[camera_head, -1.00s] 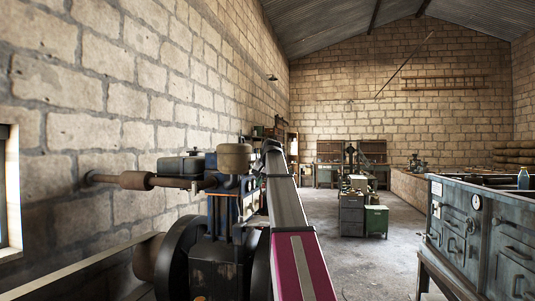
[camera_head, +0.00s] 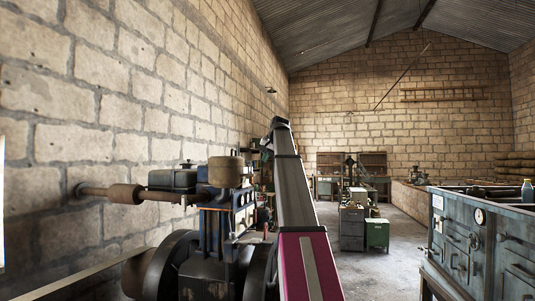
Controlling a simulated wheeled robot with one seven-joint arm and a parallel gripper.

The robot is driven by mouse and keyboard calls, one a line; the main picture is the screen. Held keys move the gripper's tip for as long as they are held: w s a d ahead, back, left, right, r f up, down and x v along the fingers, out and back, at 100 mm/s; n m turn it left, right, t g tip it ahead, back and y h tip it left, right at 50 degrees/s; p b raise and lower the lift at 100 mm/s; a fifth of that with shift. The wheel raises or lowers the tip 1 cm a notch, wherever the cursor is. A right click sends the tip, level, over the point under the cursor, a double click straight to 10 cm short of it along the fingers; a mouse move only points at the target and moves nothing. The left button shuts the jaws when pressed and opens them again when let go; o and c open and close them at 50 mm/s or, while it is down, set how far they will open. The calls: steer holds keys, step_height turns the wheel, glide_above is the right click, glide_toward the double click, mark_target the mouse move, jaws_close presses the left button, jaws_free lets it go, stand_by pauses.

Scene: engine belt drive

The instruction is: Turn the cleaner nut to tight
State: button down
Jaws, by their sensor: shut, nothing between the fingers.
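An engine (camera_head: 215,240) stands at lower left, beside the block wall. On its upper part are a brown round canister (camera_head: 225,172) and a dark box-like tank (camera_head: 172,180). A small knob-like piece (camera_head: 188,163) stands on top of the tank; I cannot tell whether it is the cleaner nut, and no turning position can be read. My arm rises through the middle of the view, to the right of the canister, and covers part of the engine's right side. My gripper is not visible; the far end of my arm ends in a dark joint.
Dark flywheels flank the engine, and a belt (camera_head: 70,272) runs to the lower left. A large grey-blue metal bench (camera_head: 480,245) stands at right. Cabinets (camera_head: 352,226) stand farther back. Open floor lies between.

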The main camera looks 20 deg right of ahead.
mark_target(250, 170)
steer(key=shift+w+a+f, duration=0.9)
steer(key=shift+w+a, duration=0.15)
steer(key=shift+w, duration=0.15)
steer(key=shift+w+a+f, duration=0.85)
steer(key=shift+w+a, duration=0.15)
steer(key=shift+w, duration=0.2)
steer(key=shift+a+m+h, duration=0.3)
steer(key=shift+m+h, duration=0.3)
steer(key=shift+m, duration=0.3)
steer(key=m, duration=0.1)
steer(key=a+m+h, duration=0.1)
steer(key=shift+m+h, duration=0.3)
steer(key=m+h, duration=0.1)
steer(key=a+m+h, duration=0.1)
steer(key=m, duration=0.1)
steer(key=shift+w+a, duration=0.25)
steer(key=shift+w, duration=0.1)
steer(key=shift+w+a, duration=0.2)
steer(key=shift+a, duration=0.05)
